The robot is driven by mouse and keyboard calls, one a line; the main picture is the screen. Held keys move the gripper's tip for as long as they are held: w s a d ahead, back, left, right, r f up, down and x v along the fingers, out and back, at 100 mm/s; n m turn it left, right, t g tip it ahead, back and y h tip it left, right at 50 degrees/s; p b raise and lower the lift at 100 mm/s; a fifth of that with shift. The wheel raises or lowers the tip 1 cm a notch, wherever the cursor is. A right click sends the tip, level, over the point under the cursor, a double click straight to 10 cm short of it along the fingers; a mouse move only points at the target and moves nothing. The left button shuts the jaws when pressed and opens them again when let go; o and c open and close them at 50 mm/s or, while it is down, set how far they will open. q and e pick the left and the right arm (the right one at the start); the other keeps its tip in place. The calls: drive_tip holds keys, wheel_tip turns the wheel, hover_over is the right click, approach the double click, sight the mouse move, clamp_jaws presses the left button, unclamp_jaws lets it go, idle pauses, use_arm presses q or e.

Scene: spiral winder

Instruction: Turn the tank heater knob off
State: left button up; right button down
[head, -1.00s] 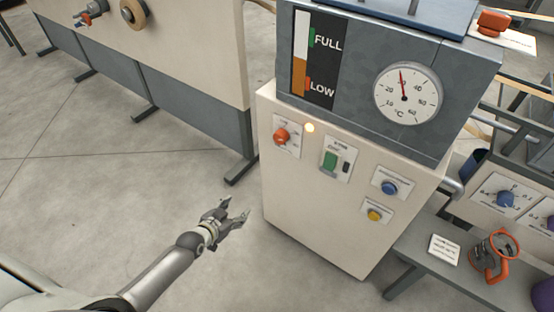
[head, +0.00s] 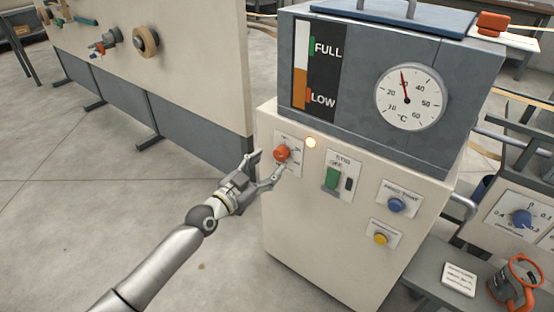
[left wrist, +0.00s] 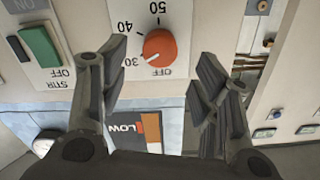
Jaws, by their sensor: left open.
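The tank heater knob (head: 282,154) is a round orange-red knob on a white plate at the upper left of the cream cabinet front. My left gripper (head: 266,170) is open, close in front of the knob. In the left wrist view its fingers (left wrist: 160,75) stand on either side of the knob, apart from it. A lit lamp (head: 311,143) glows beside the knob plate. My right gripper is not in view.
A green STIR switch (head: 333,178), a blue button (head: 397,206) and a yellow button (head: 381,239) are on the same cabinet front. A level gauge (head: 316,75) and a temperature dial (head: 410,97) are on the grey tank above. The floor at left is free.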

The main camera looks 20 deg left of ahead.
sight(278, 156)
use_arm(q)
drive_tip(key=shift+b+x, duration=0.35)
drive_tip(key=shift+x, duration=2.4)
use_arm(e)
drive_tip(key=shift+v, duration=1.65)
use_arm(q)
drive_tip(key=shift+c, duration=0.3)
drive_tip(key=c, duration=1)
